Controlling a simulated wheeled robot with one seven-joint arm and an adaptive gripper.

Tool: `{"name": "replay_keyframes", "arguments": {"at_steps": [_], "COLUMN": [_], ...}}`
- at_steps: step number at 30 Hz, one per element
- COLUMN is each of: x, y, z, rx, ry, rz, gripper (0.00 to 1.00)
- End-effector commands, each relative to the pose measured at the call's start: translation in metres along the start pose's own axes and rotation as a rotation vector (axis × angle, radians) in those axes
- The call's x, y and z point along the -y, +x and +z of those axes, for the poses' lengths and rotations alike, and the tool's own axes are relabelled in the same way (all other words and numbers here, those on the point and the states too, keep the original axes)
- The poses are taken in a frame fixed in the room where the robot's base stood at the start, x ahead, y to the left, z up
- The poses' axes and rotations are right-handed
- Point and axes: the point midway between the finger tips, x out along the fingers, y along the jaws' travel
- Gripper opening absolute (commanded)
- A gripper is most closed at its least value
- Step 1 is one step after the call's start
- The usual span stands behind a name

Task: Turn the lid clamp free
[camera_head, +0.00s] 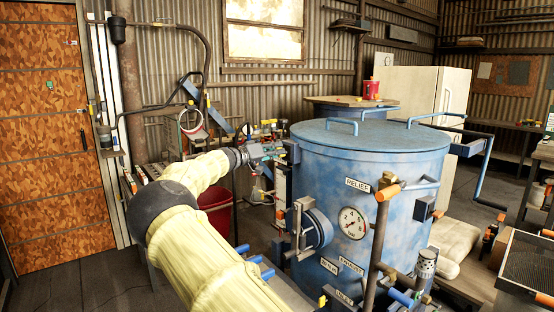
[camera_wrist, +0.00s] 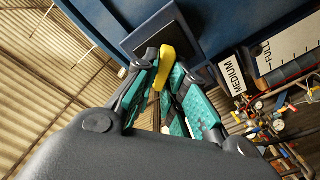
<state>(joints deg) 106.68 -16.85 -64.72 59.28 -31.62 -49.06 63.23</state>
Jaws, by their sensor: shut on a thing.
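The blue blast pot (camera_head: 330,190) stands right of centre with its round lid (camera_head: 370,137) on top. My gripper (camera_head: 272,150) reaches the pot's upper left side, just below the lid rim. In the wrist view my gripper (camera_wrist: 160,85) has its teal-padded fingers closed around a yellow handle (camera_wrist: 167,62). The handle stands in front of a dark square block (camera_wrist: 150,30) on the blue wall, and appears to be the lid clamp's. The same dark block shows in the head view (camera_head: 292,151). The fingers hide part of the handle, and the clamp's inner parts cannot be seen.
A "MEDIUM" label (camera_wrist: 233,77) and a level scale (camera_wrist: 290,48) sit close right of my fingers in the wrist view. A pressure gauge (camera_head: 352,223), an orange-ended lever (camera_head: 387,192) and a round side hatch (camera_head: 314,229) project from the pot. A red bin (camera_head: 216,208) stands behind my arm.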

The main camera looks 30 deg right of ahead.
Motion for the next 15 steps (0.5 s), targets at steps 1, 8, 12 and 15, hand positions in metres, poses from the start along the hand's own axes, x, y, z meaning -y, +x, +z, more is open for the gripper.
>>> {"name": "replay_keyframes", "arguments": {"at_steps": [1,8,12,15], "x": [0.0027,0.006,0.0073,0.0088], "y": [-0.0002,-0.0003,-0.0006,-0.0008], "z": [0.0011,0.0001,-0.0004,0.0], "rx": [-0.002,-0.003,-0.004,-0.004], "ry": [-0.039,-0.258,-0.392,-0.486], "rz": [-0.001,-0.002,-0.001,-0.001], "gripper": [0.0,0.0,0.0,0.0]}}
